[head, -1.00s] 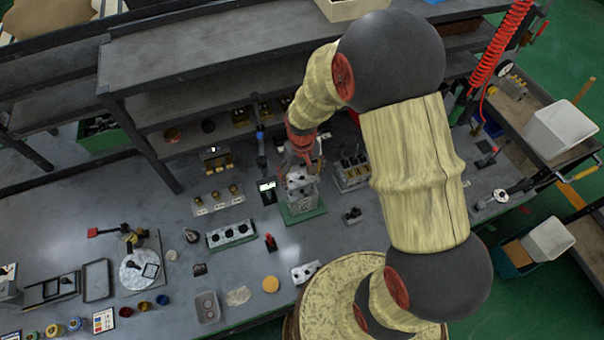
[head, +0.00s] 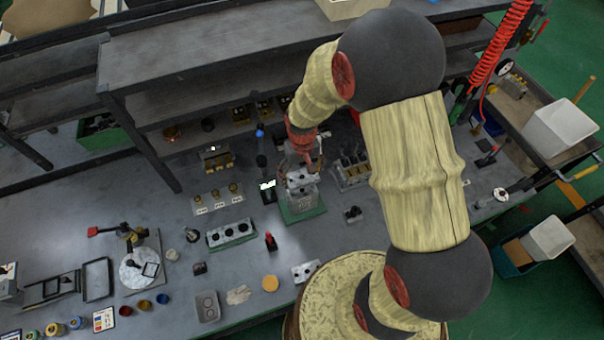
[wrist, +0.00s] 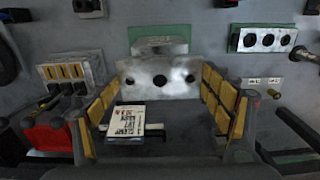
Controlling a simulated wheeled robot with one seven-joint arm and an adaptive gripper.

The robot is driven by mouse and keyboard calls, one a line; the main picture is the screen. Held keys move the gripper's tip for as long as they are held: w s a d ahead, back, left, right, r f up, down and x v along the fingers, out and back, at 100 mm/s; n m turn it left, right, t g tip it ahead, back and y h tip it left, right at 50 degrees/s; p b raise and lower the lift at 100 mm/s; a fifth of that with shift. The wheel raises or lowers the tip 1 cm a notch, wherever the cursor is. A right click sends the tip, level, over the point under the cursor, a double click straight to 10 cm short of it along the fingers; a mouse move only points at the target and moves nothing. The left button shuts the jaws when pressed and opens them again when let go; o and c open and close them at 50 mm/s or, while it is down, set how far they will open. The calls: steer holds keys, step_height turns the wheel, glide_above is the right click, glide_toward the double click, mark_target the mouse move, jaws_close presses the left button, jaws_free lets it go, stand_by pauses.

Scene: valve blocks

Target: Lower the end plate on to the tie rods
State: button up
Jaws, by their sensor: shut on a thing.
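A silver end plate (wrist: 160,77) with dark holes sits between the yellow-padded fingers of my gripper (wrist: 161,92) in the wrist view. My gripper is shut on it. In the head view my gripper (head: 303,164) is directly over a grey block stack (head: 304,192) on a green base (head: 302,215). The green base also shows beyond the plate in the wrist view (wrist: 159,34). A white printed label (wrist: 126,121) shows between the fingers. The tie rods cannot be made out, and I cannot tell whether plate and stack touch.
A block with upright black parts (head: 351,168) stands close to the right of the stack. A three-hole block (head: 230,234) and a block with brass fittings (head: 217,199) lie to the left. A shelf (head: 230,95) runs behind. Bench space in front is partly clear.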

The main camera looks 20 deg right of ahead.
mark_target(302, 190)
steer(key=shift+f+b, duration=2.55)
steer(key=shift+f, duration=1.2)
steer(key=o, duration=1.5)
steer(key=shift+c, duration=0.2)
step_height(302, 190, up, 12)
